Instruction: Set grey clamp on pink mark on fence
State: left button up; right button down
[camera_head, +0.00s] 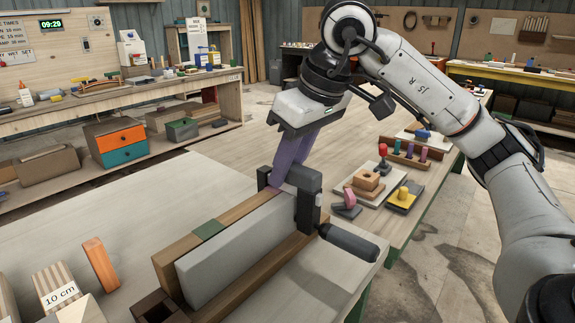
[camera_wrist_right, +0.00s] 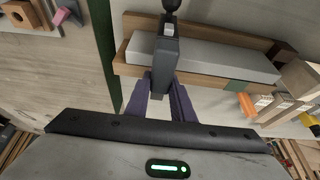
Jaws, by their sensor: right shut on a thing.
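The dark grey clamp (camera_head: 306,186) is at the right end of the wooden fence (camera_head: 172,250), with one jaw behind and one in front; its black handle points down right. I cannot tell whether it touches the fence. It also shows in the right wrist view (camera_wrist_right: 166,60), across the fence and the pale grey board. My right gripper (camera_head: 285,178) is shut on the clamp from above, with purple fingers; the wrist view shows them too (camera_wrist_right: 161,100). No pink mark shows on the fence; a green mark (camera_head: 209,230) lies left of the clamp. My left gripper is out of view.
The long grey board (camera_head: 235,255) lies along the fence. An orange block (camera_head: 100,264) and a "10 cm" block (camera_head: 60,295) stand at the front left. Blocks and handled pieces sit on trays at the right. The table left of the fence is largely clear.

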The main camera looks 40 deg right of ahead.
jog(key=shift+r, duration=0.1)
jog(key=c, duration=1.4)
grip_release()
jog(key=shift+c, duration=0.2)
jog(key=p+v, duration=0.3)
jog(key=v, duration=0.6)
jog(key=shift+r, duration=0.2)
jog(key=shift+s+r+p, duration=0.25)
jog(key=shift+r+p, duration=0.15)
jog(key=shift+p, duration=0.1)
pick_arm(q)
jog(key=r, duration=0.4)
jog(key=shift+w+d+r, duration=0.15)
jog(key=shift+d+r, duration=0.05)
